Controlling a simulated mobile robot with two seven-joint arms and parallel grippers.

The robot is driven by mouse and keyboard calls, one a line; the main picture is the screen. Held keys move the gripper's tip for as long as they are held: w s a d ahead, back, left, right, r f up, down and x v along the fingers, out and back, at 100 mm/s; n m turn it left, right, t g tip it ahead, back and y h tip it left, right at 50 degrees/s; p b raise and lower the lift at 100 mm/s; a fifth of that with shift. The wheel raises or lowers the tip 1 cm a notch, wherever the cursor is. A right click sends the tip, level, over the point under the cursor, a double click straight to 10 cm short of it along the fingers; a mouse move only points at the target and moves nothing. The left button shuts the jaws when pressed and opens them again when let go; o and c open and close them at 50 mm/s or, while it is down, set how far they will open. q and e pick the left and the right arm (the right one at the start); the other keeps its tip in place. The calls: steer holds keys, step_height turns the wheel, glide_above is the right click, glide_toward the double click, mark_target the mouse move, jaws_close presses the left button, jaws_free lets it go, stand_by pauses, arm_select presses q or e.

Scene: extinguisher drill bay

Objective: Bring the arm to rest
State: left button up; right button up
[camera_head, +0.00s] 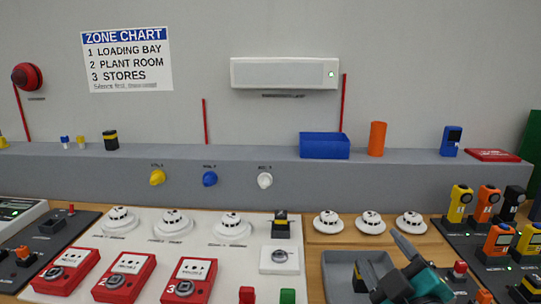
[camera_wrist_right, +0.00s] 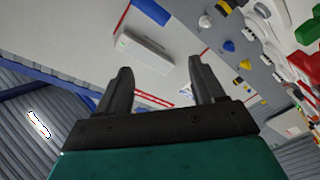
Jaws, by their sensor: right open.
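My right gripper (camera_head: 402,265) is teal with dark grey fingers and comes in at the lower right of the head view, over the grey tray (camera_head: 336,270). In the right wrist view its two fingers (camera_wrist_right: 160,85) stand wide apart with nothing between them. They point up toward the wall, which shows tilted there. My left gripper does not show in either view.
A white panel carries detectors (camera_head: 173,223) and red call points (camera_head: 189,281). Several yellow, orange and black handhelds (camera_head: 459,203) stand at the right, near my right gripper. A grey ledge behind holds a blue bin (camera_head: 324,146) and an orange cylinder (camera_head: 377,139).

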steer(key=s+d+f+m+g+h, duration=0.25)
steer(key=s+f+m+g, duration=0.55)
steer(key=f, duration=0.6)
steer(key=s+f+g+y, duration=0.1)
steer(key=s+f+g, duration=0.25)
steer(key=s, duration=0.45)
steer(key=s+f+g, duration=0.3)
steer(key=s+f, duration=0.1)
steer(key=s, duration=0.3)
steer(key=w+a+f+t+y+b, duration=0.1)
steer(key=w+f+t+b, duration=0.1)
steer(key=f, duration=0.4)
steer(key=w+a+f+t+y+b, duration=0.1)
steer(key=w+a+f+t+b, duration=0.1)
steer(key=w+f+t, duration=0.3)
step_height(320, 180, down, 2)
steer(key=shift+w+a+f, duration=0.1)
steer(key=shift+w+a, duration=0.2)
steer(key=shift+c, duration=0.5)
